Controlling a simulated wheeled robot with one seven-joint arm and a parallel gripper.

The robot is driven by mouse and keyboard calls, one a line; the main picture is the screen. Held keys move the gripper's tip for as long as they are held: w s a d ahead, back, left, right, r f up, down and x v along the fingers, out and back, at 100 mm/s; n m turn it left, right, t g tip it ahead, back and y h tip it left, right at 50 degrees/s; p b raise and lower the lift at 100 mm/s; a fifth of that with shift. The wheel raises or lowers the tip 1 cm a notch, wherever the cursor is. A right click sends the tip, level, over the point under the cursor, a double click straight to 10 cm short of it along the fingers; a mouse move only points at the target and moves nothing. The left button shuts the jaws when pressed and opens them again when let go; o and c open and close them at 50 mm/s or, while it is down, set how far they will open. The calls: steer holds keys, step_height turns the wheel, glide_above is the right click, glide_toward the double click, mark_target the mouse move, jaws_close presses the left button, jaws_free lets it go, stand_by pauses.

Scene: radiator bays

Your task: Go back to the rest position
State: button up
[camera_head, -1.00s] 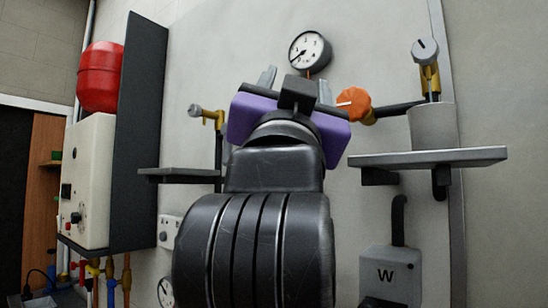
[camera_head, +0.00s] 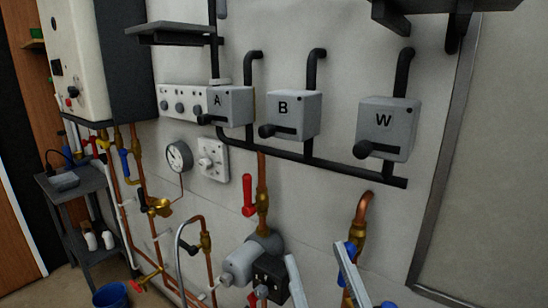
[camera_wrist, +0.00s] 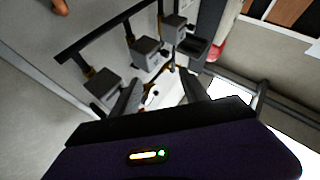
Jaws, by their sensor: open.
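My gripper (camera_head: 319,268) shows at the bottom of the head view as two grey fingers, spread apart with nothing between them. Its body is cut off by the lower edge. In the wrist view my gripper (camera_wrist: 160,90) is also open, with its dark fingers apart and empty. Behind it are grey boxes on dark pipes. The rest position itself is not marked by anything in view.
Grey boxes A (camera_head: 228,105), B (camera_head: 293,115) and W (camera_head: 388,128) hang on the wall. A pump (camera_head: 252,258), a red-handled valve (camera_head: 250,195) and copper pipes are near my gripper. A dark shelf (camera_head: 75,183) stands at the left.

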steer(key=s+d+f+m+g+h, duration=0.1)
steer(key=s+d+f, duration=0.3)
steer(key=s+f, duration=0.5)
steer(key=s+d+f+m+g+h+b, duration=0.1)
steer(key=s+d+f+m+g+h, duration=0.1)
steer(key=s+f, duration=0.7)
steer(key=s+d+f+m+g+h+b, duration=0.1)
steer(key=s+d+f+m+g+h, duration=0.1)
steer(key=s+d+f+g, duration=0.3)
steer(key=s+d+f+h, duration=0.1)
steer(key=s+d+f, duration=0.2)
steer(key=s, duration=0.4)
steer(key=shift+s+f+h, duration=0.25)
steer(key=shift+f+h, duration=0.05)
steer(key=shift+f, duration=0.25)
